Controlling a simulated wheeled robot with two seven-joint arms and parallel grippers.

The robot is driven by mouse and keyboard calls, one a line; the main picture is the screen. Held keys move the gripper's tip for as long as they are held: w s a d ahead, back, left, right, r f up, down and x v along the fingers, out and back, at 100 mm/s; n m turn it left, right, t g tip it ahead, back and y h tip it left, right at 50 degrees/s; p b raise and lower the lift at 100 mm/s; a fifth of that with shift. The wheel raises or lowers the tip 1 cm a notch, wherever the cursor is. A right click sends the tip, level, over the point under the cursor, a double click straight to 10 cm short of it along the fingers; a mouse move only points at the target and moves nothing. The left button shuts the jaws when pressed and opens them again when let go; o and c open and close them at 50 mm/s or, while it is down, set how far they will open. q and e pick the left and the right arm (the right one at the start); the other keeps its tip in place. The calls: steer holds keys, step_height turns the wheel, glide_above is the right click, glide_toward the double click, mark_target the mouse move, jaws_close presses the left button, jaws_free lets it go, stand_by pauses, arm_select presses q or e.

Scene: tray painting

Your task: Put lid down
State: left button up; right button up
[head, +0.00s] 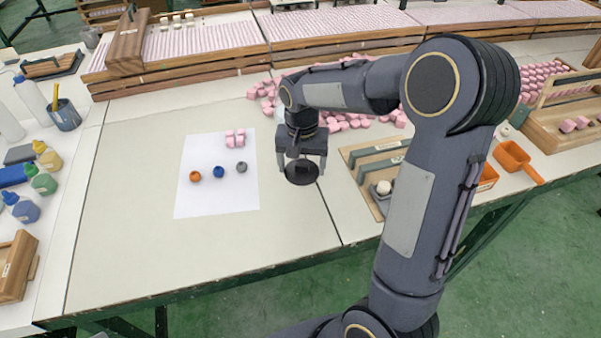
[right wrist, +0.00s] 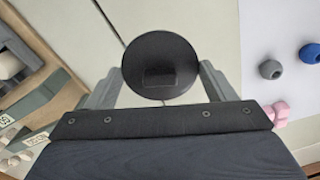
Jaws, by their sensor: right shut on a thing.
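A round black lid (head: 301,172) is held in my right gripper (head: 302,160), above the table just right of the white paper sheet. In the right wrist view the lid (right wrist: 160,66) sits between the two grey fingers of the gripper (right wrist: 160,85), with a raised block in its middle. I cannot tell its exact height above the table. My left gripper is not in view.
A wooden tray (head: 350,158) stands to the right, partly behind my arm. Loose pink pieces (head: 345,122) lie behind. The table's front left is clear.

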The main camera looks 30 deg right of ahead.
mark_target(300, 174)
steer(key=shift+w+d+f, duration=0.1)
steer(key=shift+w+f, duration=0.15)
steer(key=shift+f, duration=0.8)
steer(key=shift+w+f, duration=0.2)
steer(key=shift+f, duration=0.8)
steer(key=shift+b, duration=0.3)
steer(key=shift+f, duration=0.2)
steer(key=o, duration=1)
